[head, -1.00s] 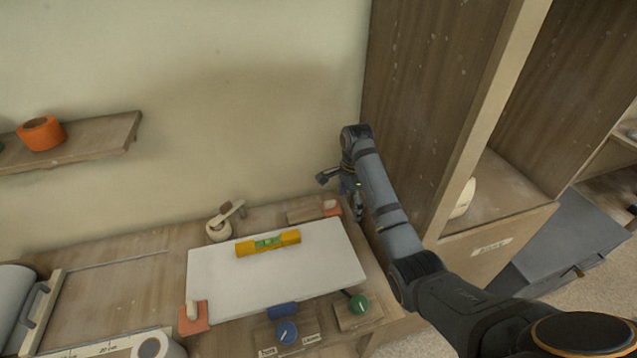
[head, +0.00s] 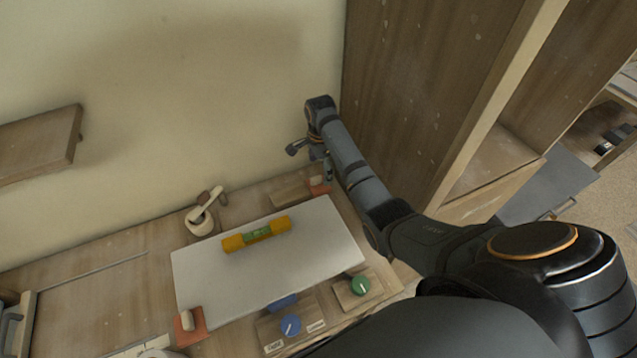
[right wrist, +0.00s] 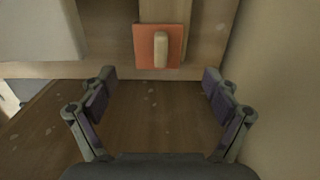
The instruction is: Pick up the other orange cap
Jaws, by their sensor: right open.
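One orange cap, a flat orange square with a cream grip on top, is at the far right corner of the white board (head: 240,285) in the head view (head: 319,187). It also shows in the right wrist view (right wrist: 142,47), upright on the wood beyond my fingertips. Another orange cap (head: 199,332) is at the board's near left corner. My right gripper (head: 311,163) is open and empty, above and close to the far cap. In the right wrist view my right gripper (right wrist: 159,82) has its fingers spread wide, with the cap apart from them. My left gripper is out of view.
A yellow level (head: 238,242) lies on the board. A green knob (head: 361,286) and a blue knob (head: 290,325) are at the front. The wall and a tall wooden cabinet (head: 410,90) are close to my right gripper.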

